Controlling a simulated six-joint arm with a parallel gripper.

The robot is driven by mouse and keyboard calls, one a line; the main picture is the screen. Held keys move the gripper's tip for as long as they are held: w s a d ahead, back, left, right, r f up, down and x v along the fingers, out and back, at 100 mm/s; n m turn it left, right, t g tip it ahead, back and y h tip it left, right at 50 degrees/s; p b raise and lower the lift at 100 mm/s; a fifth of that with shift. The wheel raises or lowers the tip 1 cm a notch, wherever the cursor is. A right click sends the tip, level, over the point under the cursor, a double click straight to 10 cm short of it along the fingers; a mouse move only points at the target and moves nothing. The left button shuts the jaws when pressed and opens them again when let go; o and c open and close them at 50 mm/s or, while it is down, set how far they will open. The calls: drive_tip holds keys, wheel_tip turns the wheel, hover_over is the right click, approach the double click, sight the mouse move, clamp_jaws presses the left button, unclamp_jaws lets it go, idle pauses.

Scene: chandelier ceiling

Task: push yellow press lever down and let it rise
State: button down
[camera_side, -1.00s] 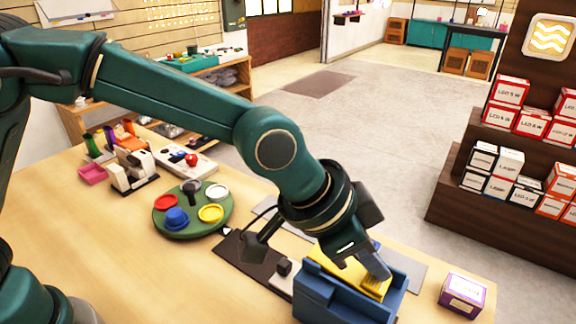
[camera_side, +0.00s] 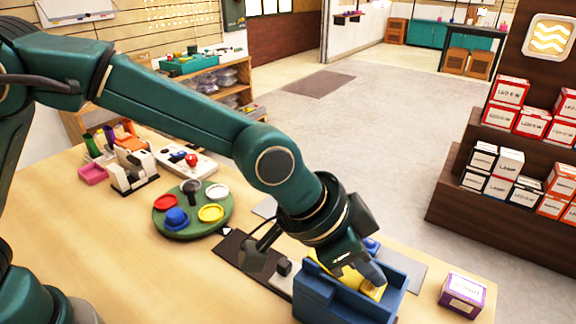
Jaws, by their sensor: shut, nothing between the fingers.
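The yellow press lever (camera_side: 371,291) shows as a small patch between the walls of the blue press body (camera_side: 345,303), at the front of the table. Most of it is hidden by my gripper and the blue walls. My gripper (camera_side: 378,276) is shut and empty. It points down over the press, and its fingertips appear to touch the top of the lever.
A green round tray (camera_side: 196,232) with several coloured dishes stands left of the press. A dark plate (camera_side: 240,252) with a black stand lies between them. A purple box (camera_side: 465,294) stands to the right. The table's left front is clear.

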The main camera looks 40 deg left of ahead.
sight(370, 285)
wheel_tip(370, 285, up, 8)
drive_tip(key=shift+d+r, duration=0.25)
drive_tip(key=shift+d, duration=0.05)
idle(1.1)
drive_tip(key=a+r+n+t+y, duration=0.15)
drive_tip(key=a+r, duration=0.25)
drive_tip(key=a, duration=0.4)
drive_tip(key=a+r+n+t, duration=0.2)
drive_tip(key=a+r+n, duration=0.15)
drive_tip(key=a, duration=0.45)
drive_tip(key=s+a+f+n+g+y, duration=0.2)
drive_tip(key=s+a+f, duration=0.8)
drive_tip(key=s, duration=0.5)
drive_tip(key=shift+a+f+n+g+y, duration=0.15)
drive_tip(key=shift+a+n+g+y, duration=0.2)
drive_tip(key=shift+a+n+y, duration=0.6)
